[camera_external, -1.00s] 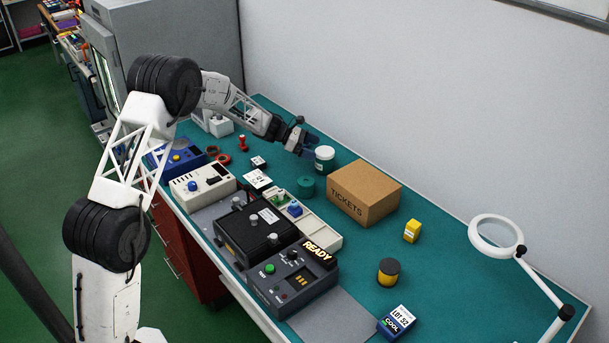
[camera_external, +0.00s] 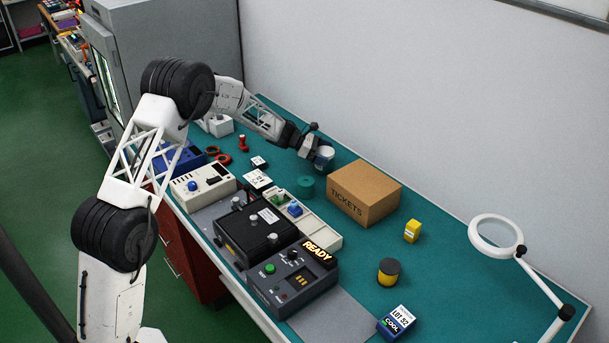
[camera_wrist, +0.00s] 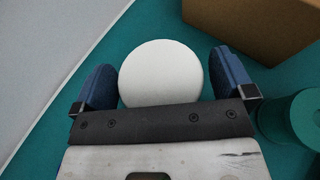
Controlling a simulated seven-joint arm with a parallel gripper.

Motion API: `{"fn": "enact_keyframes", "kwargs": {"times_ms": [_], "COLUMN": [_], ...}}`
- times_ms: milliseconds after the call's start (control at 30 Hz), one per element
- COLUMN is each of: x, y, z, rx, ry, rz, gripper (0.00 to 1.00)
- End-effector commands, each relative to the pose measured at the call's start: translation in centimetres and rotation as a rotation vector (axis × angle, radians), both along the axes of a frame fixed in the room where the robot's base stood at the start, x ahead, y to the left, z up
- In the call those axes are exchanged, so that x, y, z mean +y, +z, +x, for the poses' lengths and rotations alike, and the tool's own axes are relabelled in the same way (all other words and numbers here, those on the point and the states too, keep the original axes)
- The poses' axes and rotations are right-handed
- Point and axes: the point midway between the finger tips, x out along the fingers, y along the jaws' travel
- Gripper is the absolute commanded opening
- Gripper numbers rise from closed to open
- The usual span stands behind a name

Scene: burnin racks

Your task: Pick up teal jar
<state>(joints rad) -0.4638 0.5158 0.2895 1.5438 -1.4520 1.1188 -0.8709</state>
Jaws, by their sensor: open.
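A jar with a white lid (camera_external: 326,152) stands on the teal bench near the wall, to the left of the cardboard box. Its body is mostly hidden by my gripper (camera_external: 315,154), so I cannot see its colour well. In the wrist view the round white lid (camera_wrist: 160,72) lies between the two blue fingers of my gripper (camera_wrist: 165,80). The fingers are open, one on each side of the lid, with a small gap showing at each side. A teal round spool-like object (camera_external: 306,187) stands in front of the jar; it also shows at the right of the wrist view (camera_wrist: 305,118).
A cardboard TICKETS box (camera_external: 354,201) stands close to the right of the jar. Grey and black instruments (camera_external: 292,279) and a pale tray (camera_external: 322,234) fill the front edge. A yellow block (camera_external: 412,231), a yellow-black cylinder (camera_external: 388,272) and a magnifier lamp (camera_external: 497,235) are at right.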

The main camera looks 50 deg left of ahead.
Motion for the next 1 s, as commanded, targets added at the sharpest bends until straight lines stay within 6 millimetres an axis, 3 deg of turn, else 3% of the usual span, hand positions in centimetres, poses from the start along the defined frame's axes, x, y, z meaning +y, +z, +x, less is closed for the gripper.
{"fn": "enact_keyframes", "kwargs": {"times_ms": [533, 867, 1000], "x": [-0.02, -0.02, -0.02], "y": [-0.06, -0.07, -0.03], "z": [0.03, 0.03, 0.04], "rx": [0.001, 0.001, 0.000], "ry": [0.000, 0.000, 0.001], "rz": [-0.001, -0.001, 0.000], "gripper": [1.00, 0.51, 0.48]}}
